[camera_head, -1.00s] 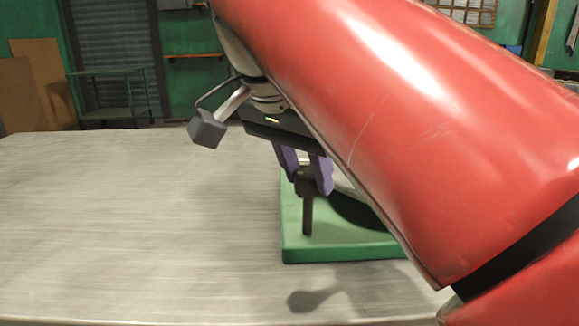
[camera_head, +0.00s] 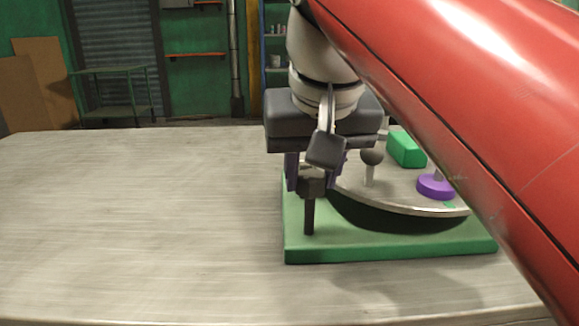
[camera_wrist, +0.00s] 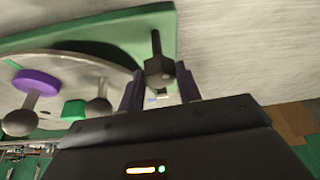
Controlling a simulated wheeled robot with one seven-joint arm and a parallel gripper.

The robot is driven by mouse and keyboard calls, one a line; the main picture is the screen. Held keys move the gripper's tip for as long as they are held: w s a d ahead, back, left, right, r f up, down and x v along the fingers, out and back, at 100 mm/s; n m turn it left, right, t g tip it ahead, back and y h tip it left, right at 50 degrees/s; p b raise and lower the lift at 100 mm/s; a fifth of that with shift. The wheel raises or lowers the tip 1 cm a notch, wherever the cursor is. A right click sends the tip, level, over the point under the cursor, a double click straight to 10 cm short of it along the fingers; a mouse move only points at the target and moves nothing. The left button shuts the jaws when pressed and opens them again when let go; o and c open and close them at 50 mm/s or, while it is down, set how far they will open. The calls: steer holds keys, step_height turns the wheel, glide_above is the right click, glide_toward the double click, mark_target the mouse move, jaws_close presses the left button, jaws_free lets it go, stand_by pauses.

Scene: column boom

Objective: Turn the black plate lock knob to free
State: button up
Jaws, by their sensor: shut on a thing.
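The black plate lock knob (camera_head: 312,187) sits on top of a dark post at the front left corner of the green base. My gripper (camera_head: 312,178) comes down from above with its purple fingers on either side of the knob and is shut on it. In the wrist view the dark knob (camera_wrist: 157,70) lies between the purple fingertips of my gripper (camera_wrist: 160,85). The round grey plate (camera_head: 405,195) is right of the knob, above the green base (camera_head: 400,246). Part of the knob is hidden by the fingers and the wrist camera.
On the plate are a grey ball-topped post (camera_head: 371,157), a green block (camera_head: 406,149) and a purple disc (camera_head: 435,187). My red arm covers the right side. The table (camera_head: 140,220) is bare to the left.

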steer(key=n+y, duration=0.1)
steer(key=n, duration=0.2)
steer(key=shift+d+n+p, duration=0.1)
steer(key=shift+n+p, duration=0.25)
steer(key=shift+n, duration=0.05)
steer(key=shift+d+n+g+y+p, duration=0.1)
steer(key=shift+n+g+y+p, duration=0.4)
steer(key=shift+n, duration=1.4)
steer(key=shift+y, duration=0.4)
steer(key=o, duration=1)
steer(key=shift+c, duration=0.2)
steer(key=v, duration=0.7)
steer(key=shift+r, duration=0.4)
